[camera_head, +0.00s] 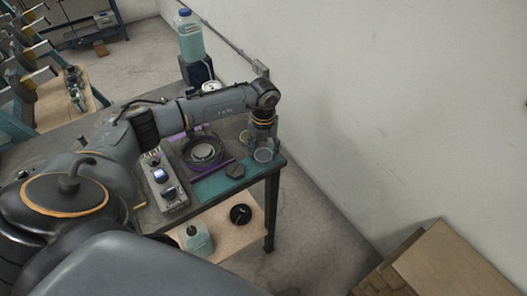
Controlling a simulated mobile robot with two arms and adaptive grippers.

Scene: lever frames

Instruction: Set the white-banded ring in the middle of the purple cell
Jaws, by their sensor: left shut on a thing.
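My left gripper (262,137) points down over the right end of the table. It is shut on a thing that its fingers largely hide. A round piece with a pale rim (264,155) shows right at the fingertips; it may be the white-banded ring, but its band is too small to tell. Purple edging (213,170), likely of the purple cell, runs left of the gripper. A dark round piece with a pale ring inside (203,151) sits by this edging. My right gripper is not in view.
A teal mat (213,187) with a dark lump (235,170) lies at the table's front. A grey device with a screen (164,182) stands left. A bottle (190,38) stands on a dark block behind. A lower shelf (228,233) holds a jug (195,238) and a black knob.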

